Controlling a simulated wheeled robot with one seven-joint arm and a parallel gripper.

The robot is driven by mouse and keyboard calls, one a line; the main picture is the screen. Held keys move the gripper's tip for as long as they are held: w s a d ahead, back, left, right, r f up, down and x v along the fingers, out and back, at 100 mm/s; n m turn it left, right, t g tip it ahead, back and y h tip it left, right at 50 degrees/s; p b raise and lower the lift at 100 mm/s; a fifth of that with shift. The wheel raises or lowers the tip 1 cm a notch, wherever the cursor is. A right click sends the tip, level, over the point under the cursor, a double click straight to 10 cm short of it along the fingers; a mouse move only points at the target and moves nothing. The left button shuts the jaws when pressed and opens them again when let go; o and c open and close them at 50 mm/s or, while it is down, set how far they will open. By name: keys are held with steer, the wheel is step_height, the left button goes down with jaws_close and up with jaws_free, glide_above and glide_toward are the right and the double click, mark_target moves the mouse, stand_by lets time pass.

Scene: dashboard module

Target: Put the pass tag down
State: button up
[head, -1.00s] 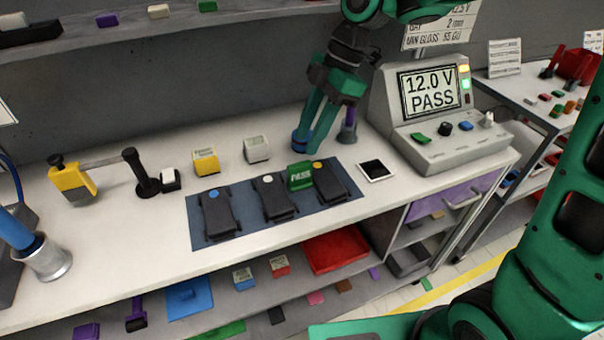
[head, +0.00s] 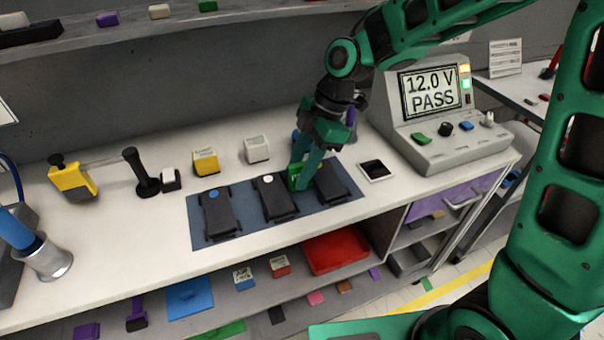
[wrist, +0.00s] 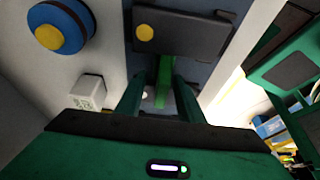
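The green pass tag (head: 294,177) stands on the blue mat (head: 210,241) between the middle and right black modules. My gripper (head: 306,178) is lowered over it from above and hides most of it. In the wrist view, the tag's narrow green edge (wrist: 163,78) lies between my two fingers (wrist: 164,88), with what looks like a small gap beside it. The fingers look open around the tag. The right black module (head: 335,184) is partly behind my gripper; its yellow dot shows in the wrist view (wrist: 145,33).
The middle module (head: 274,200) and left module (head: 219,214) lie close on the mat. A dark-screened device (head: 375,170) and the tester (head: 445,115), reading 12.0 V PASS, stand to the right. Behind are white (head: 257,149) and yellow (head: 206,162) blocks. The front strip of bench is clear.

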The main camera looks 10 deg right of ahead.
jaws_close()
steer(key=shift+r, duration=0.1)
